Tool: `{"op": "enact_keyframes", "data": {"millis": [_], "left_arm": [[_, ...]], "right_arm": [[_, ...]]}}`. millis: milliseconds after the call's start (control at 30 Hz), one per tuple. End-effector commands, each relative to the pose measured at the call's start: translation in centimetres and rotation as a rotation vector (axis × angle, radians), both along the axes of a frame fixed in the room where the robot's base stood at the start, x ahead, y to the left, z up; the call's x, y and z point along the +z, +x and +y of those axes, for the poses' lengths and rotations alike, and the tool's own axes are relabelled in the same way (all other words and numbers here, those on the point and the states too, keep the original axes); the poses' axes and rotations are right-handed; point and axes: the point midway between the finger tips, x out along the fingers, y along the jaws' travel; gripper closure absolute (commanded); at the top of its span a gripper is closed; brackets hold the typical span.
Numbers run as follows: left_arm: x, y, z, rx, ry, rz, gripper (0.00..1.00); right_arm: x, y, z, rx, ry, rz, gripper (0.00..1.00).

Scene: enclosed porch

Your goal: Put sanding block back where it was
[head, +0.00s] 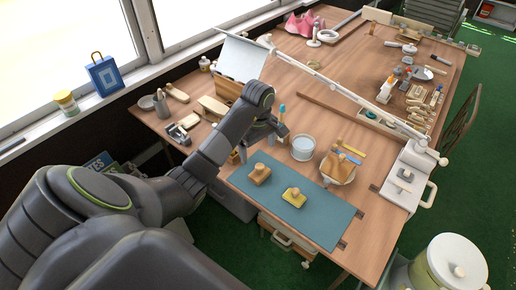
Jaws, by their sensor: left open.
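Two small blocks with knob handles sit apart on a teal mat (322,221): a wooden-brown one (260,174) and a yellow one (294,198) to its right. I cannot tell which of them is the sanding block. A similar grey block with a light knob (404,175) sits on a white box (403,193) at the right. My left gripper (281,133) is open and empty, above the table behind the brown block and left of a clear tub. My arm hides part of the table there. My right gripper is not in view.
Behind the mat stand the clear tub (303,148) and a round holder (337,171) with wooden tools. A white lamp arm (335,86) crosses the table. Small tools crowd the left edge and far right.

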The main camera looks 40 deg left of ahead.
Motion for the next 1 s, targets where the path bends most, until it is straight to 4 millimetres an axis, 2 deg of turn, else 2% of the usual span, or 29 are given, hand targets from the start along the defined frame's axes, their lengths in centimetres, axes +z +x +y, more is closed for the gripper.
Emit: {"op": "enact_keyframes", "data": {"millis": [33, 233, 867, 1000], "left_arm": [[1.0, 0.0, 0.0, 0.0, 0.0, 0.0, 0.11], [1.9, 0.0, 0.0, 0.0, 0.0, 0.0, 0.11], [1.9, 0.0, 0.0, 0.0, 0.0, 0.0, 0.11], [1.6, 0.3, -0.9, 0.004, -0.038, -0.037, 0.11]], "right_arm": [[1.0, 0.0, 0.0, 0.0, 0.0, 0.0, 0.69], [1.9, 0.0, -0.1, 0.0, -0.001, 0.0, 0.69], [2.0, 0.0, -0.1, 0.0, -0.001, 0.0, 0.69], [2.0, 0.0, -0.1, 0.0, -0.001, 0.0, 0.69]]}}
